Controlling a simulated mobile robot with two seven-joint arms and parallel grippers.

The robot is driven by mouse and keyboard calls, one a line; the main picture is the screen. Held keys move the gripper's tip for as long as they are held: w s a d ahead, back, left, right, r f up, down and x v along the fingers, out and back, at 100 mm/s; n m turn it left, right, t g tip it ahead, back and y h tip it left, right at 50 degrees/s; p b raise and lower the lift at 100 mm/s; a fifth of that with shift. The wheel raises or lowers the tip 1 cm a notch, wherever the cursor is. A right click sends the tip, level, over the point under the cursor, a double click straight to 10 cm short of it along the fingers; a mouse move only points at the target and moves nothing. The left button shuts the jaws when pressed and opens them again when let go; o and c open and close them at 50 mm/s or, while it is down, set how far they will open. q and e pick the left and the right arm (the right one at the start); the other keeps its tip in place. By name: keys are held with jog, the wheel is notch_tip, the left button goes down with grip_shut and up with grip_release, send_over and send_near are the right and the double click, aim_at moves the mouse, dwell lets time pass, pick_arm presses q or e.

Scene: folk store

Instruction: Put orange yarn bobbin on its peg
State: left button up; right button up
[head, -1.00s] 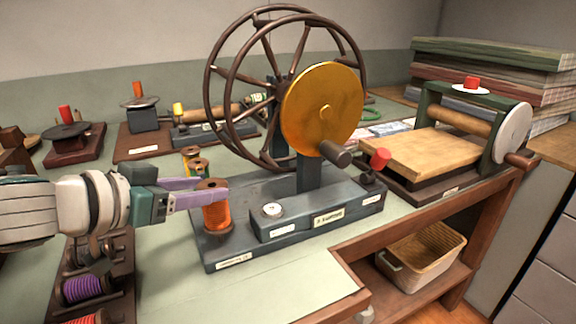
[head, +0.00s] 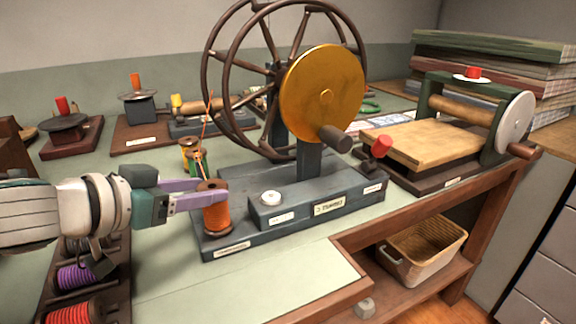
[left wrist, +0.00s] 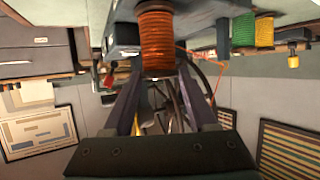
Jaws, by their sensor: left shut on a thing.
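The orange yarn bobbin (head: 216,215) stands upright at the left front end of the dark base (head: 228,247) of the wheel machine. Its peg is not visible; the bobbin hides that spot. My left gripper (head: 212,199) comes in from the left, with its purple fingers shut on the upper part of the bobbin. In the left wrist view the orange bobbin (left wrist: 155,42) shows between the finger ends, close to the base. A thin orange strand (head: 204,135) rises behind the bobbin towards the large spoked wheel (head: 232,75). My right gripper is not in view.
A rack with purple (head: 77,277) and red spools (head: 75,313) stands at the lower left. More bobbins (head: 190,152) stand just behind the orange one. A gold disc with a crank (head: 322,95) rises to the right. The table front (head: 260,285) is clear.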

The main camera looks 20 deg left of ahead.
pick_arm(q)
jog(key=o, duration=1.4)
jog(key=shift+s, duration=0.1)
jog(key=p+v, duration=0.2)
jog(key=v, duration=0.7)
jog(key=shift+s+r, duration=0.2)
jog(key=shift+s, duration=0.1)
